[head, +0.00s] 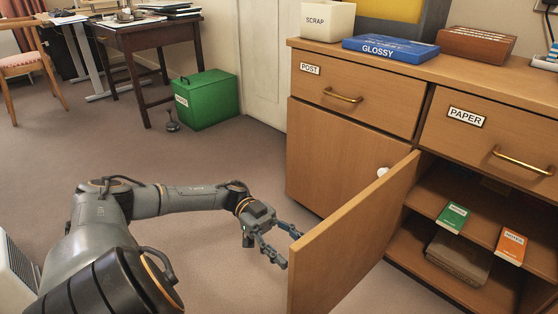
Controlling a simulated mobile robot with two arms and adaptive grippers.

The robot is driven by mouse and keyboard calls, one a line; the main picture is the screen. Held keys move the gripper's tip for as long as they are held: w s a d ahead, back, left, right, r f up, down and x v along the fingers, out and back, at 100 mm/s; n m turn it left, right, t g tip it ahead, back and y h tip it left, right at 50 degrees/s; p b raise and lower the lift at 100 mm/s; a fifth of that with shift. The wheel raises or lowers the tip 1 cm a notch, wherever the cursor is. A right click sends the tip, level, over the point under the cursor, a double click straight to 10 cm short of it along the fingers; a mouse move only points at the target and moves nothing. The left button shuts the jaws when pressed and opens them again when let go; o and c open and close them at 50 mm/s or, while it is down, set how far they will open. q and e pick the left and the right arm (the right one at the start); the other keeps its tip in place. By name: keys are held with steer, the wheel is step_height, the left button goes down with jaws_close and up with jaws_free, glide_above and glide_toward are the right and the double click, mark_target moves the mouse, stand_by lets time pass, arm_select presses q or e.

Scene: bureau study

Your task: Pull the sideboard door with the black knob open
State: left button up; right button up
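The wooden sideboard (350,120) stands at the right. Its right-hand lower door (352,236) is swung well out from the front, hinged near the middle of the sideboard, and its compartment is exposed. No black knob is visible; the outer face of this door is turned away from me. The left lower door (325,155) is closed and has a white knob (382,171). My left gripper (290,249) is open and empty, beside the free edge of the swung-out door. I cannot tell whether a finger touches it. My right gripper is not in view.
Green (453,217) and orange (511,246) boxes and a brown box (458,258) are inside the open compartment. Drawers with brass handles (343,95) are above. A green bin (207,99) and a desk (150,38) stand behind.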

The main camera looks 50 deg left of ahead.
arm_select(q)
steer(key=a, duration=1.1)
steer(key=shift+w+a, duration=0.15)
steer(key=shift+a, duration=0.05)
